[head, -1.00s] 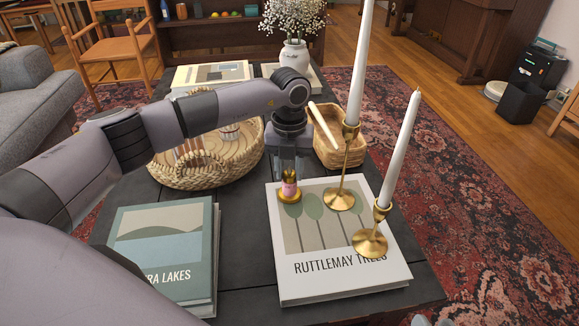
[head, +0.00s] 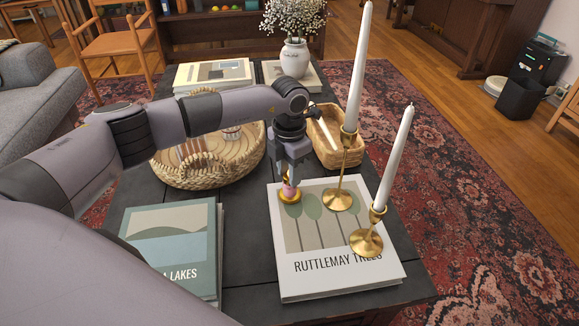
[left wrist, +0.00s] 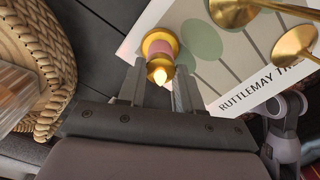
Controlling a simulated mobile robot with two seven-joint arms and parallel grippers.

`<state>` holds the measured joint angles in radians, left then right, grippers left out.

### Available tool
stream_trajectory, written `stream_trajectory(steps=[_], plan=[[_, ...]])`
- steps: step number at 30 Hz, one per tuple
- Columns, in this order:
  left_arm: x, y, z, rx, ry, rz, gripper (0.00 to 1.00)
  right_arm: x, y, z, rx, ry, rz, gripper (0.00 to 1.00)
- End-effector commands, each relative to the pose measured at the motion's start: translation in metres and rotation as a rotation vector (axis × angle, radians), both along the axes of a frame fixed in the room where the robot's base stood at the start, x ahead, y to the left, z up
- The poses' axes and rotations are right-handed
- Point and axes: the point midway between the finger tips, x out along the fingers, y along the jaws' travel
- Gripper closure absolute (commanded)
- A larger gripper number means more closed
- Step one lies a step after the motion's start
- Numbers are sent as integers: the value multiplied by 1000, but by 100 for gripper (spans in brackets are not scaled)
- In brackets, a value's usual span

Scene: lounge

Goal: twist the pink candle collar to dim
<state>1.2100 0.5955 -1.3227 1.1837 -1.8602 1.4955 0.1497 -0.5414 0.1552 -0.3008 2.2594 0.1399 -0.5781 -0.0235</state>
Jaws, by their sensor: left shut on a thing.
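The small candle has a pink collar (head: 289,191) and a gold base, and stands upright near the top left corner of the white Ruttlemay Trees book (head: 340,281). In the left wrist view its pink collar (left wrist: 130,48) shows below a gold top and a pale flame-shaped tip (left wrist: 159,74). My left gripper (head: 289,178) comes down on it from above and is shut on the collar, one finger on each side. The left gripper (left wrist: 157,88) also shows in the left wrist view. The fingers hide part of the candle in the head view. My right gripper is not in view.
Two tall white candles stand in gold holders, one (head: 337,200) beside the gripper and one (head: 366,243) nearer the front right. A woven tray (head: 172,180) lies left of the gripper and a wicker basket (head: 345,152) behind it. A green book (head: 172,242) lies front left.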

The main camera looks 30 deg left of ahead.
Motion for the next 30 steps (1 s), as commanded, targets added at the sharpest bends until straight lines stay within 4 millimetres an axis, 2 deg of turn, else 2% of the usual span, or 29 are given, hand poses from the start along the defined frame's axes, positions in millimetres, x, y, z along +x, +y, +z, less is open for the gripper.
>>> stream_trajectory(steps=[12,29,30], plan=[[0,0,0,0,0,-198,96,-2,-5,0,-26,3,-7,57],[1,0,0,0,-1,-227,96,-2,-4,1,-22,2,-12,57],[1,0,0,0,-1,-227,59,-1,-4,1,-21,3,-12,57]])
